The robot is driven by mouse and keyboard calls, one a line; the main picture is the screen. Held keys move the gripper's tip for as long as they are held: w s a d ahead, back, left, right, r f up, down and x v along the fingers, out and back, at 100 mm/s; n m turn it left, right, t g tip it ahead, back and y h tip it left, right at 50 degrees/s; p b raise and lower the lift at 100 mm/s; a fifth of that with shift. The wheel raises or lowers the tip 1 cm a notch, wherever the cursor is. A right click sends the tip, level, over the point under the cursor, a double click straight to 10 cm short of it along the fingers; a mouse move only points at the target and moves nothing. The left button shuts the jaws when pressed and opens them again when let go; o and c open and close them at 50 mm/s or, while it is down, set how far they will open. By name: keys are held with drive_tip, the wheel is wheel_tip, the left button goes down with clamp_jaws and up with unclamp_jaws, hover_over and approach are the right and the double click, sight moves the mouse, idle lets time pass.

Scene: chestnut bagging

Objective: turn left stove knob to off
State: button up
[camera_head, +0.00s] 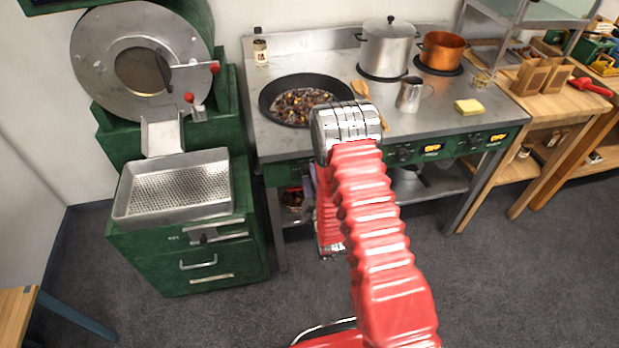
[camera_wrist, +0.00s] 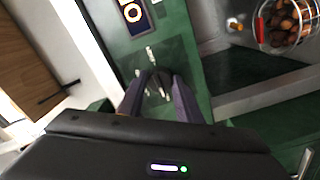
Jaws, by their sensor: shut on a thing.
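In the wrist view, the two blue-grey fingers of my gripper (camera_wrist: 157,82) reach to the stove's green front panel and are closed around a small dark knob (camera_wrist: 153,86). White marks show on the panel around the knob, and a lit amber display (camera_wrist: 131,11) is beside it. The fingers hide part of the knob, so its exact setting cannot be told. In the head view, my red arm hides the gripper and the left part of the stove front (camera_head: 420,152). Other knobs show farther right, beside two lit displays.
A pan of chestnuts (camera_head: 268,101), a steel pot (camera_head: 388,48), a copper pot (camera_head: 442,50) and a metal jug (camera_head: 410,94) stand on the stove. A green roaster with a perforated tray (camera_head: 122,205) is at left. A basket of chestnuts (camera_wrist: 285,22) is below the panel.

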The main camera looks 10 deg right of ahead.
drive_tip(key=shift+a+f, duration=0.1)
drive_tip(key=shift+a, duration=0.1)
drive_tip(key=o, duration=1)
drive_tip(key=shift+d, duration=0.15)
drive_tip(key=shift+o, duration=0.2)
drive_tip(key=s, duration=1.3)
drive_tip(key=shift+s, duration=0.4)
